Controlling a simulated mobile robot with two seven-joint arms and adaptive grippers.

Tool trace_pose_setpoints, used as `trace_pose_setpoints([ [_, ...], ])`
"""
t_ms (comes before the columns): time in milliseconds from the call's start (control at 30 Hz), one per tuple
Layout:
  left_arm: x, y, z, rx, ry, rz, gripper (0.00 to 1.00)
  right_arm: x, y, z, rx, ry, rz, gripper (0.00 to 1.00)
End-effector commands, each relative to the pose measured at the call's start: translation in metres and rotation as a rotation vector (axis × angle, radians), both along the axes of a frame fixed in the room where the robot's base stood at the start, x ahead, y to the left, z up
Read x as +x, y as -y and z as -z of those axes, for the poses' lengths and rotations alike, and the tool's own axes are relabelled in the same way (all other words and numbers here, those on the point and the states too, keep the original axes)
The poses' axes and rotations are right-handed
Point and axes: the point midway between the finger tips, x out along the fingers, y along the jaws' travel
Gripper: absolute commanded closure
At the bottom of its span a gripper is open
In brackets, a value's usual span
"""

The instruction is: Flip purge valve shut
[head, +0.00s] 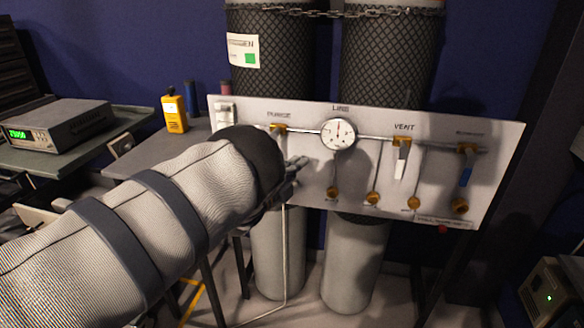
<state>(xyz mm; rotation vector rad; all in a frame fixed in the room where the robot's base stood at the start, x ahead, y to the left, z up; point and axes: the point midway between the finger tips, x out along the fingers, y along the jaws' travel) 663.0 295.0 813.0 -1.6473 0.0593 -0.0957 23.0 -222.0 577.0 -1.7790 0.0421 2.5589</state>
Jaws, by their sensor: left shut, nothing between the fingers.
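A white valve panel (500,137) carries a row of brass valves, a pipe and a round gauge (338,134). The purge valve (279,128) is at the panel's left end, under a label that reads like PURGE. Only its brass top shows; its handle is hidden behind my left arm and gripper, so I cannot tell its position. My left gripper (297,167) is shut and empty, in front of the panel just below and right of the purge valve. Whether it touches the handle is hidden. My right gripper is not in view.
The vent valve (401,158) has a white handle hanging down. The rightmost valve has a blue handle (466,173). Two mesh-covered cylinders (388,55) stand behind the panel. A yellow handheld device (174,113) and a lit meter box (58,133) are at left.

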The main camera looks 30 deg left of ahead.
Motion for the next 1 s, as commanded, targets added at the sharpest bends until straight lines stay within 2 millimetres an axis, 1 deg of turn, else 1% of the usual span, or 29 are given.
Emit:
trace_pose_setpoints([
  [100,-0.029,-0.003,-0.005,0.001,0.002,-0.002,1.0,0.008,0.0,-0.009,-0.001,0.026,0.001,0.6],
  [200,-0.053,-0.006,-0.006,0.001,0.003,-0.003,1.0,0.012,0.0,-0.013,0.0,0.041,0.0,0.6],
  [300,-0.073,-0.008,-0.004,0.0,0.003,-0.002,1.0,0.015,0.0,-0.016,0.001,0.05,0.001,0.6],
  [400,-0.088,-0.009,-0.002,0.0,0.002,-0.001,1.0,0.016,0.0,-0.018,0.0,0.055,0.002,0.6],
  [500,-0.097,-0.009,-0.001,0.0,0.002,0.0,1.0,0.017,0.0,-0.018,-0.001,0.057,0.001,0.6],
  [600,-0.1,-0.01,0.0,0.0,0.001,-0.001,1.0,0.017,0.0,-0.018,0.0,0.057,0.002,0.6],
  [1000,-0.1,-0.01,0.0,-0.001,-0.001,-0.001,1.0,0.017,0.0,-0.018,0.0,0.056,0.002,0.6],
])
